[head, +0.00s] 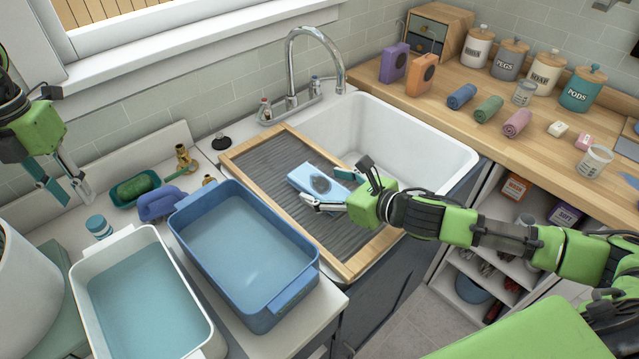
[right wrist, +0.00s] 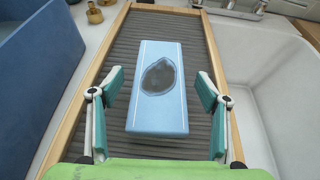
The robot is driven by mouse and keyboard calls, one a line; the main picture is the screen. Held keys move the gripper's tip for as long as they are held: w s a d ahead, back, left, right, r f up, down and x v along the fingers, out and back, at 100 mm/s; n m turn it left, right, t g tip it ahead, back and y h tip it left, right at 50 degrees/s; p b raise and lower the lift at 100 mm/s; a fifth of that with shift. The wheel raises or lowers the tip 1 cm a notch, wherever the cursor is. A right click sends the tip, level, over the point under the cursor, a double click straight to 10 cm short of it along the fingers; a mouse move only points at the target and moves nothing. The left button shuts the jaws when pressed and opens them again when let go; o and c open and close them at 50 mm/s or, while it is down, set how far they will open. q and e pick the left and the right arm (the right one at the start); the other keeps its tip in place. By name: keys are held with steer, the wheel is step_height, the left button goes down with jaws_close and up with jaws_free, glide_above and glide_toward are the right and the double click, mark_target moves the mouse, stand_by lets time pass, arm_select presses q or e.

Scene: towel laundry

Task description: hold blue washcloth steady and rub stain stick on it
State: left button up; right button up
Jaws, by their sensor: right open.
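The blue washcloth (head: 322,179) lies folded flat on the ribbed grey washboard (head: 268,156), with a dark oval stain on top. In the right wrist view the washcloth (right wrist: 160,112) lies between the parted fingers of my right gripper (right wrist: 160,84), with a gap on each side. My right gripper (head: 336,183) is open over the near end of the cloth and holds nothing. My left gripper (head: 66,190) is open and looks empty, above the counter at the far left, well away from the cloth. I cannot surely identify a stain stick; a small blue-capped container (head: 99,227) stands on the left counter.
A blue basin (head: 285,288) and a white basin (head: 207,345) of water stand left of the washboard. A green sponge in a teal dish (head: 118,201) and a purple brush (head: 160,204) sit behind. The sink (head: 425,146) is empty. Rolled cloths and canisters line the right counter.

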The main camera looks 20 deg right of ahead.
mark_target(94, 222)
steer(key=shift+x, duration=1.25)
steer(key=c, duration=1.2)
arm_select(q)
steer(key=o, duration=0.4)
steer(key=shift+o, duration=0.3)
steer(key=shift+s+d+r+m, duration=0.1)
steer(key=shift+s+r+m, duration=0.05)
steer(key=shift+r+m, duration=0.2)
step_height(94, 222, down, 12)
steer(key=shift+r, duration=0.2)
